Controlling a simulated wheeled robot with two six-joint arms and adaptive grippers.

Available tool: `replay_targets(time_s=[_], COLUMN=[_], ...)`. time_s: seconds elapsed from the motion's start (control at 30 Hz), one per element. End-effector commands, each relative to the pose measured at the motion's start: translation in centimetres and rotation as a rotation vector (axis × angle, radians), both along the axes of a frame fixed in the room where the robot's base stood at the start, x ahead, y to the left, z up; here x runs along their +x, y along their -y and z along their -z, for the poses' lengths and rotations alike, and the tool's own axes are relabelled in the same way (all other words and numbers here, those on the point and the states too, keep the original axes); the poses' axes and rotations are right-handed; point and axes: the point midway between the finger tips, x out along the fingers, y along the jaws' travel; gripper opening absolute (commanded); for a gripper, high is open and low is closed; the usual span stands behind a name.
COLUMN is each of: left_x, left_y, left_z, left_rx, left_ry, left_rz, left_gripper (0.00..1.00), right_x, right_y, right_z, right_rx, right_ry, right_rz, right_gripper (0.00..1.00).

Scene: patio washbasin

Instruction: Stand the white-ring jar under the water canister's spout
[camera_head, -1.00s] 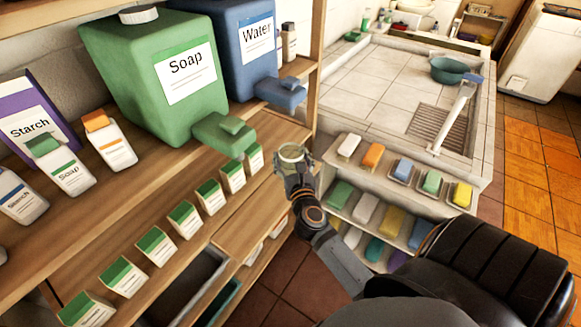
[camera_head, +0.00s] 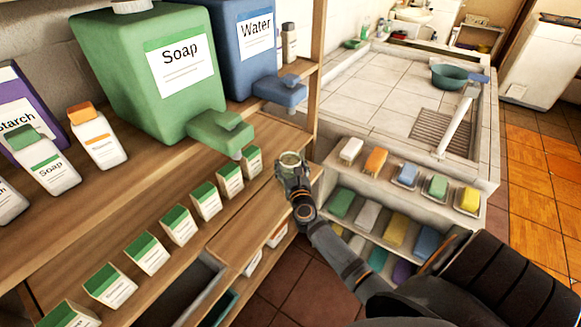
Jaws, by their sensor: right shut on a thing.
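The blue water canister (camera_head: 232,52) stands on the wooden shelf, and its blue spout (camera_head: 281,91) sticks out at the front right. My right gripper (camera_head: 291,170) is shut on a small jar (camera_head: 290,160) with a pale ring at its top. The jar looks upright, in front of and lower in the picture than the water spout, apart from it. The gripper hides most of the jar's body. My left gripper is out of view.
The green soap canister (camera_head: 150,70) with its spout (camera_head: 222,135) stands left of the water canister. Several small green-topped boxes (camera_head: 180,225) line the shelf's front edge. A wooden post (camera_head: 316,60) rises right of the water spout. Soap bars (camera_head: 376,160) lie beyond, right.

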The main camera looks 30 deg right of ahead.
Motion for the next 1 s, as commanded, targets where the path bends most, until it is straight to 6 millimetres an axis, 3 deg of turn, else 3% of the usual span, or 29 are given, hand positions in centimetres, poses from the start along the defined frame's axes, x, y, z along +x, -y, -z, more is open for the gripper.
replay_targets(time_s=[0.27,0.3,0.43,0.83,1.0], left_x=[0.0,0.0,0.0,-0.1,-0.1], left_y=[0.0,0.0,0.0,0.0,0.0], left_z=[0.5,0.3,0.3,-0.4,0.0], left_rx=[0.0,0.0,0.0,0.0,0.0], left_ry=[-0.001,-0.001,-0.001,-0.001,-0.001], left_rz=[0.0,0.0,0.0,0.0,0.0], left_gripper=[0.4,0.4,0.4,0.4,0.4], right_x=[0.0,0.0,0.0,0.0,-3.1], right_y=[0.0,0.0,0.0,0.0,-1.2], right_z=[0.5,0.3,0.3,-0.4,0.1], right_rx=[0.0,0.0,0.0,0.0,0.002], right_ry=[0.0,0.0,0.0,0.0,-0.002], right_rz=[0.0,0.0,0.0,0.0,0.0], right_gripper=[0.35,0.77,0.94,0.94,0.94])
